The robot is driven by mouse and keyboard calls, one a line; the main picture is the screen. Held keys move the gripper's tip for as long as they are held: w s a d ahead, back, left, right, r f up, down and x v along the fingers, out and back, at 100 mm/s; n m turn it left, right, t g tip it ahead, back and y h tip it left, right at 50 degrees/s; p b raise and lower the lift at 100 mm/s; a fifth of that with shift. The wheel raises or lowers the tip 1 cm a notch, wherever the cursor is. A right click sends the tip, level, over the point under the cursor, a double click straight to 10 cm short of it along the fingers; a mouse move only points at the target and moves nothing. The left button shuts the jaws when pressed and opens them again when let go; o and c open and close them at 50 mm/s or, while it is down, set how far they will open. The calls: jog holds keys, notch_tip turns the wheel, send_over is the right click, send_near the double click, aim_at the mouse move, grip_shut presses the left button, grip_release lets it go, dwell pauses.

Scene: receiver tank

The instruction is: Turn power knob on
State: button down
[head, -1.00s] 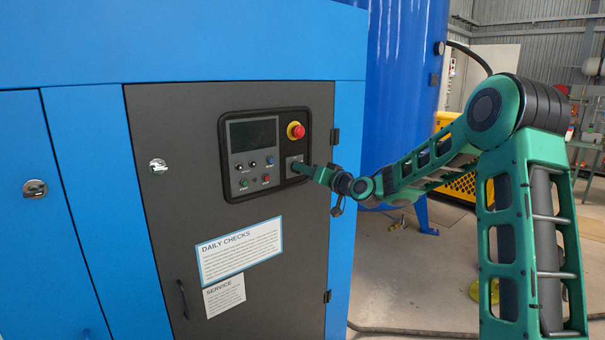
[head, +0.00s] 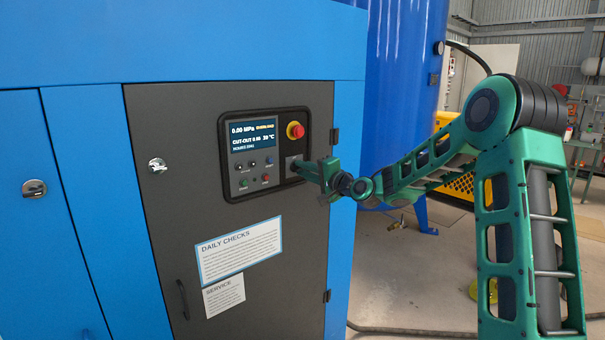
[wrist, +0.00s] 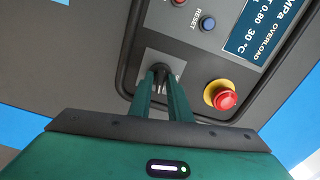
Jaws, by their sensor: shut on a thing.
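The power knob (wrist: 161,72) sits on a grey plate at the control panel's lower corner, between my fingertips in the wrist view. Its pointer direction cannot be made out, and my fingers hide it in the head view. My gripper (wrist: 160,78) is shut on the knob. In the head view my gripper (head: 297,166) reaches the panel from the right, its body turned upright. The panel's display (head: 253,135) is lit blue with white text, including a pressure reading in MPa; it also shows in the wrist view (wrist: 262,30), with the word OVERLOAD.
A red emergency stop button (head: 296,130) on a yellow collar sits just above the knob. Small push buttons (head: 254,173) lie left of it, including a blue one (wrist: 207,24) marked RESET nearby. The grey cabinet door (head: 185,130) surrounds the panel.

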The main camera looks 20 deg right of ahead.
jog(key=shift+d+f+m, duration=0.2)
jog(key=shift+d+m, duration=0.1)
jog(key=shift+m, duration=0.8)
jog(key=c, duration=1.9)
grip_release()
jog(key=shift+d, duration=0.1)
jog(key=shift+o, duration=0.2)
jog(key=v, duration=1)
jog(key=shift+s, duration=0.3)
